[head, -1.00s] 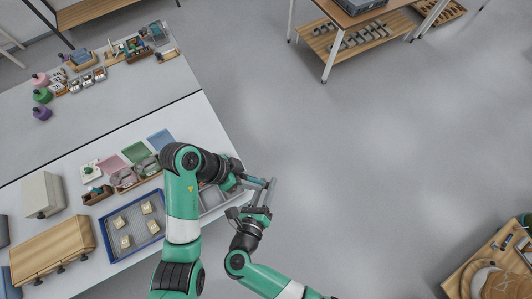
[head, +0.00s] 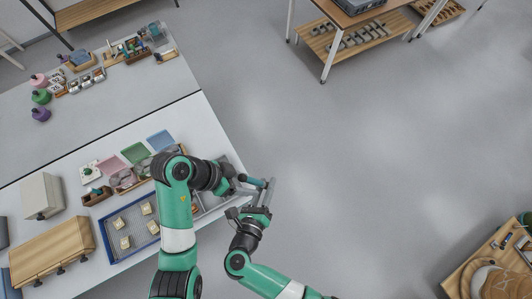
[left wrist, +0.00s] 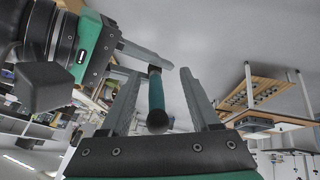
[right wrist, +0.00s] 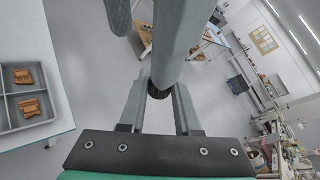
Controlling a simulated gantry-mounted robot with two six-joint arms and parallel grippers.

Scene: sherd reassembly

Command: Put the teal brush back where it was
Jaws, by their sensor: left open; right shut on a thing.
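The teal brush (head: 253,181) is held in the air off the right edge of the near table. My right gripper (head: 265,190) is shut on it. In the left wrist view the brush's teal handle (left wrist: 156,92) points toward the camera, dark end nearest, with the right gripper's fingers at its far end. My left gripper (left wrist: 155,98) is open, with a finger on either side of the handle. In the right wrist view a dark brush end (right wrist: 158,89) shows between the right fingers, partly hidden by the left gripper's grey fingers.
A grey compartment tray (right wrist: 12,122) with brown sherds lies at the table edge. A blue tray (head: 115,247) with pale pieces, a green tray (head: 135,152) and a wooden case (head: 52,252) stand on the table. Open floor lies to the right.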

